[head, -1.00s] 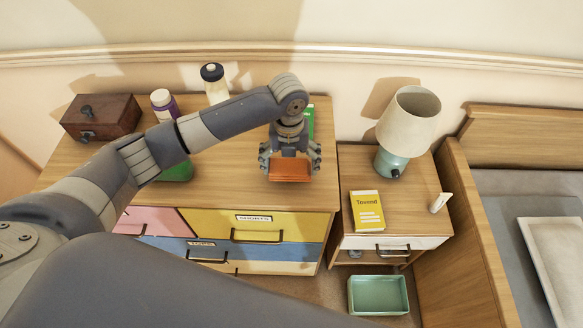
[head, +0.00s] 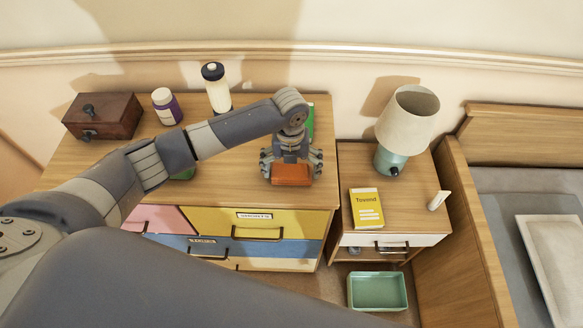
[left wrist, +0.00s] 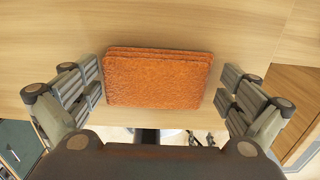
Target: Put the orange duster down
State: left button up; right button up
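The orange duster (head: 291,174) is a flat rough block near the front edge of the dresser top (head: 230,190). In the left wrist view the duster (left wrist: 158,80) lies flat between the two fingers of my left gripper (left wrist: 160,85). Narrow gaps show between the fingers and its ends, so the gripper looks open around it. In the head view my left gripper (head: 291,165) points down just over the duster and hides its back part. My right gripper is not in view.
A wooden box (head: 103,116), a purple-labelled jar (head: 167,107) and a white bottle (head: 217,90) stand on the dresser. A green object is partly hidden behind my arm. The nightstand on the right holds a lamp (head: 408,122) and a yellow box (head: 366,208). A green bin (head: 378,293) is below.

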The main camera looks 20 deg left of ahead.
aim_at(291, 170)
pick_arm(q)
jog(key=shift+r, duration=0.2)
notch_tip(291, 170, up, 12)
jog(key=b, duration=0.1)
dwell(0.3)
jog(key=shift+s+f, duration=0.1)
jog(key=shift+f, duration=0.05)
dwell(0.3)
